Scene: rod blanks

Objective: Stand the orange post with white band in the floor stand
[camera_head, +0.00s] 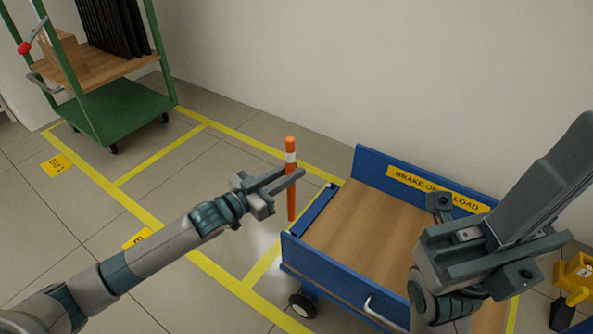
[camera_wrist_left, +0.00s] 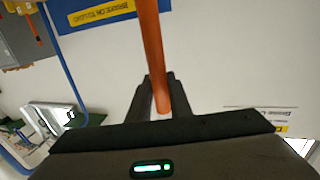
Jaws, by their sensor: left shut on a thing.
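The orange post with white band (camera_head: 291,200) is upright in the head view, its white band near the top. My left gripper (camera_head: 288,177) is shut on it below the band. The post's lower end is in the air or in front of the floor; I cannot tell which. In the left wrist view the post (camera_wrist_left: 151,45) runs down between my two dark fingers. My right gripper (camera_head: 482,245) is at the right, above the blue cart; its finger gap is not clear. I cannot make out the floor stand in either view.
A blue cart (camera_head: 325,262) with a wooden deck stands right of the post, close to it. A green trolley (camera_head: 115,110) with a box and black panels stands at the back left. Yellow-lined floor between them is clear. A yellow object (camera_head: 575,275) is at the far right.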

